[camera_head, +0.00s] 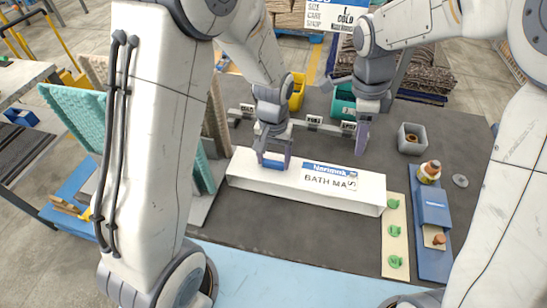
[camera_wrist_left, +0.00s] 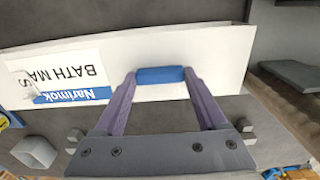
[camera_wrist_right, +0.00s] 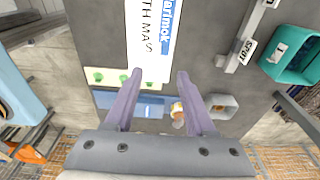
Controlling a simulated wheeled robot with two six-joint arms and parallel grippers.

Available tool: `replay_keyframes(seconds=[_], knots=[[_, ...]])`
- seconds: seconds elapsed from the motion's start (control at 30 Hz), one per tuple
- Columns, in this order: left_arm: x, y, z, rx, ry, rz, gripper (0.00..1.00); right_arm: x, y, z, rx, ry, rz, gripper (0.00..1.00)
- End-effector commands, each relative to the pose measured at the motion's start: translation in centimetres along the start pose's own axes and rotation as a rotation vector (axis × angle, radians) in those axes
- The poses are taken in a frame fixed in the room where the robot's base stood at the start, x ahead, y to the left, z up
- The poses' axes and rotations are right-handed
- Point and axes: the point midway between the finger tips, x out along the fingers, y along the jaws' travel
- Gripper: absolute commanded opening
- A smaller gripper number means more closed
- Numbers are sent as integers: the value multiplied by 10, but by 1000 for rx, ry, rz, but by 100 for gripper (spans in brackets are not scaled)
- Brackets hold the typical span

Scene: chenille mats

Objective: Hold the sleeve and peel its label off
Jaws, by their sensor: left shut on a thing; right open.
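The sleeve (camera_head: 255,182) is a long white box-like piece lying across the dark mat. Its white label (camera_head: 318,181) has a blue Narimok band and the words BATH MAS. The label's right end looks uneven, with the S out of line; the label also shows in the left wrist view (camera_wrist_left: 75,75). My left gripper (camera_head: 273,163) is shut on a blue grip (camera_wrist_left: 160,75) at the sleeve, left of the label in the head view. My right gripper (camera_wrist_right: 159,73) is open and empty, above and behind the label's right end, apart from the sleeve.
Green pieces lie on a cream strip (camera_head: 393,213) right of the sleeve. A blue tray (camera_head: 433,260) with an orange-capped bottle (camera_head: 429,171), and a grey square cup (camera_head: 411,138), stand further right. Yellow (camera_head: 298,92) and teal (camera_head: 343,104) bins stand behind. Mat in front is clear.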

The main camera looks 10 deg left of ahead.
Motion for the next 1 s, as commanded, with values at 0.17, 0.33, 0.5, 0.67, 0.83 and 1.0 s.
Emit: replay_keyframes(seconds=[0.17,0.33,0.5,0.67,0.83,1.0], knots=[[0,0,0,0,0,0,19,13,0,0,11,2,3,55],[0,0,0,0,0,0,19,38,1,-1,10,3,6,55],[0,0,0,0,0,0,19,64,1,-1,9,3,5,55],[0,0,0,0,0,0,19,87,1,0,9,2,5,55],[0,0,0,0,0,0,19,106,1,0,8,2,4,55],[0,0,0,0,0,0,19,117,0,0,9,1,2,55]])
